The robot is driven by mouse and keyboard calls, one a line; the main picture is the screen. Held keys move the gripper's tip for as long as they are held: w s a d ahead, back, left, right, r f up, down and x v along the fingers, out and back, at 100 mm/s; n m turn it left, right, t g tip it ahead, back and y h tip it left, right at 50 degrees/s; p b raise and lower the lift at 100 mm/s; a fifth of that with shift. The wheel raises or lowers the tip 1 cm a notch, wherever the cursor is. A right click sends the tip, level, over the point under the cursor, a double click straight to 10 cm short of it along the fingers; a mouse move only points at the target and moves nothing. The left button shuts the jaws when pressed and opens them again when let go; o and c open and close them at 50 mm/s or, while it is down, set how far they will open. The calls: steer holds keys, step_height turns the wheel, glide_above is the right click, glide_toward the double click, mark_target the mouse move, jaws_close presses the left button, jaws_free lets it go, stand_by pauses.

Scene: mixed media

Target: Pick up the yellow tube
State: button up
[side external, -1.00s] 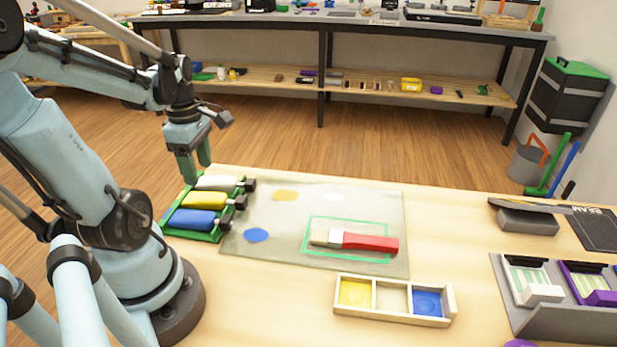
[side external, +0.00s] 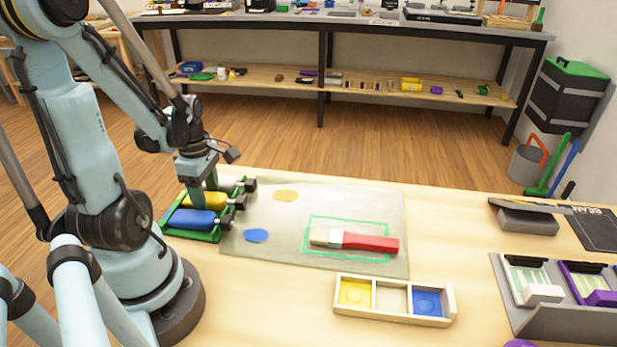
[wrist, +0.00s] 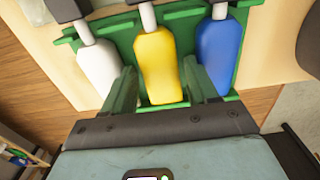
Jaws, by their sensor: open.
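The yellow tube (wrist: 158,62) lies in a green rack (wrist: 185,19) between a white tube (wrist: 100,70) and a blue tube (wrist: 219,52). My gripper (wrist: 163,88) is open, with one finger on each side of the yellow tube's wide end in the wrist view. In the side view my gripper (side external: 203,195) is down at the rack (side external: 207,237), and its fingers hide part of the yellow tube (side external: 211,200). The blue tube (side external: 192,219) shows in front. The white tube is mostly hidden behind the gripper.
A grey mat (side external: 280,220) with paint spots lies right of the rack. On it is a brush (side external: 370,243) with a red handle. A wooden paint tray (side external: 392,318) stands in front. A grey holder (side external: 560,312) stands at the right.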

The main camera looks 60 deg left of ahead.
steer(key=shift+f, duration=0.3)
steer(key=shift+c, duration=0.3)
steer(key=c, duration=0.4)
steer(key=shift+r, duration=0.15)
